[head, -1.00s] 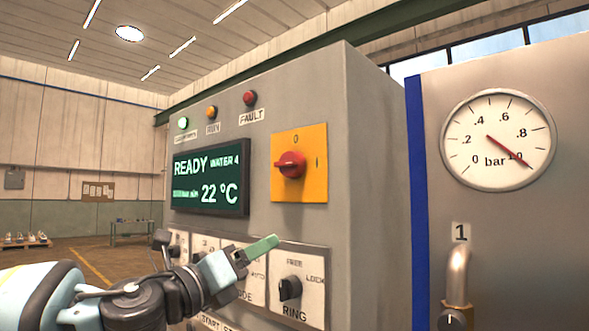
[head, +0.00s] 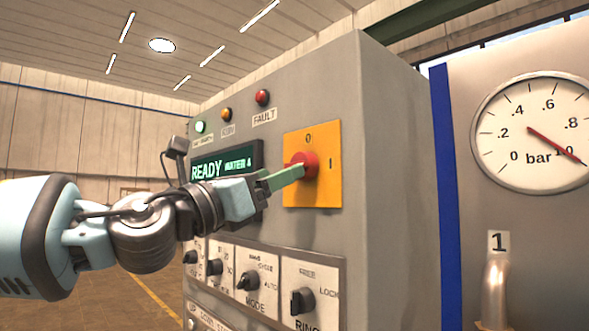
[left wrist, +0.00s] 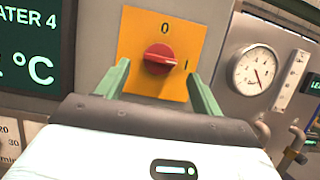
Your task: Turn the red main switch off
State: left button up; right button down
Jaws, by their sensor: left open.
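The red main switch (head: 307,164) is a red knob on a yellow plate (head: 329,190) marked 0 at the top and I at the right. In the left wrist view the red knob (left wrist: 160,57) lies roughly crosswise, its pointer end toward the I side. My left gripper (head: 286,176) has its green fingers at the plate, in front of the knob. In the left wrist view its fingers (left wrist: 156,84) are spread, one on each side of the knob, with nothing held. I cannot tell whether they touch it. My right gripper is not in view.
A display reading READY (head: 215,169) is partly behind my left arm. Black rotary knobs, including MODE (head: 248,280) and RING (head: 302,300), sit below the switch. Indicator lamps, including FAULT (head: 262,97), are above. A pressure gauge (head: 537,150) is on the cabinet at the right.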

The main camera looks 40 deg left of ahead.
pick_arm(q)
jog(key=shift+x, duration=2.6)
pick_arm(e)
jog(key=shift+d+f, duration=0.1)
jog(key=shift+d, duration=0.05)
pick_arm(q)
jog(key=c, duration=1)
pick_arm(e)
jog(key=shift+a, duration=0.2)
